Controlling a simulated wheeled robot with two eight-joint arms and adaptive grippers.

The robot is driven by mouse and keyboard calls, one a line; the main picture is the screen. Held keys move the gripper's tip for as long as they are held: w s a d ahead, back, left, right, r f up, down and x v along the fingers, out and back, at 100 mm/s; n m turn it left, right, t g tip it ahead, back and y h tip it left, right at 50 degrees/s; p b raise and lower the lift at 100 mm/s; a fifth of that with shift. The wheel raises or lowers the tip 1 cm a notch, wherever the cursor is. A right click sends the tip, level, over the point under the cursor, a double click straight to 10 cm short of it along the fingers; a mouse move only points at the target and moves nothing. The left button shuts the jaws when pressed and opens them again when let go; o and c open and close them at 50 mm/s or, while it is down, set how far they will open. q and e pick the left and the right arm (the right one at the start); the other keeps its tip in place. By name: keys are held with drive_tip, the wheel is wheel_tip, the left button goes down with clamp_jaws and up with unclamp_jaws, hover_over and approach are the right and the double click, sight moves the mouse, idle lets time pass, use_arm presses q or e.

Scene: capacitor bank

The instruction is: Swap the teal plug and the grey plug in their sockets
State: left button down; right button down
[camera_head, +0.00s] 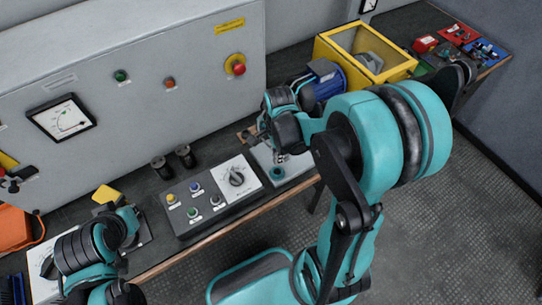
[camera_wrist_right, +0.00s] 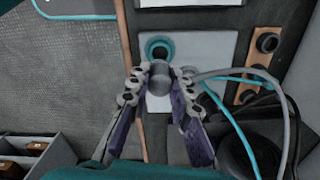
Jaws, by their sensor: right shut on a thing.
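My right gripper (camera_head: 281,157) is low over the pale plate (camera_head: 299,163) at the bench's front edge. In the right wrist view, my right gripper (camera_wrist_right: 159,84) is shut on the grey plug (camera_wrist_right: 158,86), its fingertips on either side. The teal ring-shaped socket (camera_wrist_right: 157,48) lies just beyond the fingertips with a dark centre; it also shows in the head view (camera_head: 277,172). A grey cable (camera_wrist_right: 235,71) and a teal cable (camera_wrist_right: 222,108) run right of the gripper. I cannot make out the teal plug. My left arm shows at lower left, without visible fingers.
A wooden strip (camera_wrist_right: 258,65) with black round fittings stands right of the plate. A control box (camera_head: 213,198) with buttons and a dial is left of it in the head view. A yellow-framed box (camera_head: 365,55) and blue motor (camera_head: 327,80) stand behind.

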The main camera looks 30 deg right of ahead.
drive_tip(key=shift+d+f+b, duration=0.1)
drive_tip(key=shift+f+b, duration=0.4)
drive_tip(key=shift+f, duration=0.2)
drive_tip(key=shift+f+b, duration=1.5)
drive_tip(key=shift+f, duration=0.35)
drive_tip(key=shift+f+b, duration=1.2)
drive_tip(key=shift+f, duration=0.1)
drive_tip(key=c, duration=1.3)
unclamp_jaws()
drive_tip(key=shift+r, duration=0.1)
wheel_tip(320, 180, up, 12)
drive_tip(key=shift+f, duration=0.1)
